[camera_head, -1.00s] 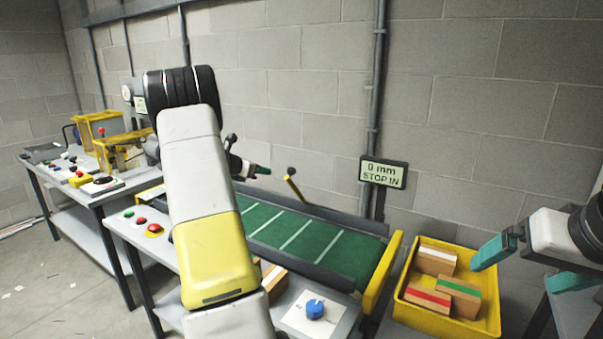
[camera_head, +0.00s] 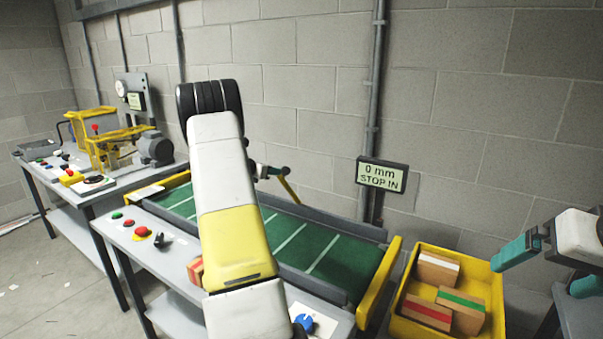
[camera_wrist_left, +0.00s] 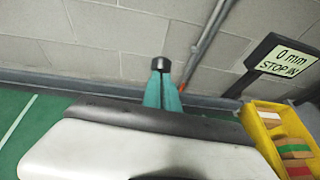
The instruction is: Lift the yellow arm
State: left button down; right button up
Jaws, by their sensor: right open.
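The yellow arm (camera_head: 290,190) is a thin bar leaning up from the far side of the green conveyor, with a dark knob (camera_head: 281,170) at its upper end. In the left wrist view the two teal fingers (camera_wrist_left: 162,82) lie close together, pointing at the black knob (camera_wrist_left: 161,64). The knob appears at or just past their tips; I cannot tell whether they touch. My right gripper (camera_head: 535,275) is open and empty at the right.
A sign (camera_head: 382,175) reads "0 mm STOP IN". Buttons (camera_head: 141,232) and a blue knob (camera_head: 304,322) sit on the near bench. A second bench (camera_head: 85,195) with devices stands left.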

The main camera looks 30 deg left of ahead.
pick_arm(q)
jog(key=shift+w+d+f, duration=0.25)
jog(key=shift+d+f, duration=0.05)
jog(key=shift+w, duration=0.1)
jog(key=w+r, duration=0.4)
jog(key=w, duration=0.5)
jog(key=shift+d+r, duration=0.4)
